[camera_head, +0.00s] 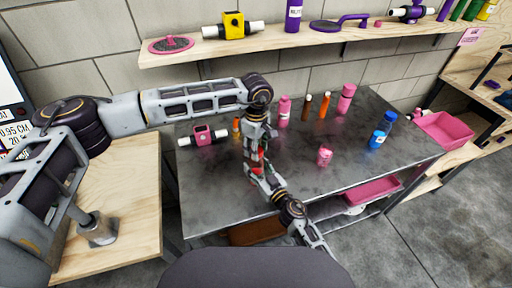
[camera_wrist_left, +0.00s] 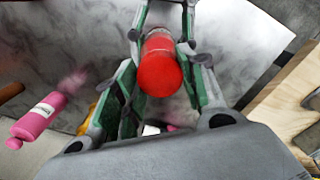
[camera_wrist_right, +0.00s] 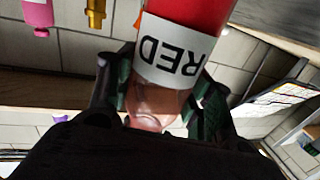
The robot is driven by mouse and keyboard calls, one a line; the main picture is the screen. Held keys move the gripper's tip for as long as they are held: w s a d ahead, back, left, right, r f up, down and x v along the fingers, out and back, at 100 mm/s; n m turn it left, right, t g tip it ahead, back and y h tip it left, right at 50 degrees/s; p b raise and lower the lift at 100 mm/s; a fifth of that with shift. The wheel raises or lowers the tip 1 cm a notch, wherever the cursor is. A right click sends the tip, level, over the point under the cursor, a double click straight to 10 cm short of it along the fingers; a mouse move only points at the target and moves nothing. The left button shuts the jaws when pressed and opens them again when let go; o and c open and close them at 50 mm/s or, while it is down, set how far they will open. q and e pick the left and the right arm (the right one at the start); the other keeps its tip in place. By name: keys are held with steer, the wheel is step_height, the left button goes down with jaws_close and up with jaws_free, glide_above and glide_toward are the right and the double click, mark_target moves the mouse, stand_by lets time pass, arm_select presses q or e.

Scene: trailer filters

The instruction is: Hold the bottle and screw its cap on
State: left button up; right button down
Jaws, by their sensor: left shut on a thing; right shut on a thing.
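The bottle (camera_wrist_right: 180,55) has a white "RED" label, red below it and a clear pinkish upper part; it shows large and inverted in the right wrist view. My right gripper (camera_head: 257,172) is shut on it, with green-padded fingers on both sides. The cap (camera_wrist_left: 165,68) is solid red with a rounded edge in the left wrist view. My left gripper (camera_head: 256,138) is shut on it, above the right gripper over the grey table (camera_head: 220,185). In the head view the arms and fingers hide most of both. I cannot tell whether the cap is seated on the neck.
Pink bottles (camera_head: 284,110), an orange bottle (camera_head: 325,106) and a blue container (camera_head: 377,139) stand on the table. A pink container (camera_head: 325,156) stands right of my grippers. A wall shelf (camera_head: 270,46) holds several items. A pink bin (camera_head: 445,130) is at the right.

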arm_select(q)
steer(key=m, duration=1)
steer(key=shift+m, duration=0.4)
steer(key=m, duration=0.9)
steer(key=shift+m, duration=0.4)
steer(key=o, duration=0.7)
steer(key=shift+r, duration=2.25)
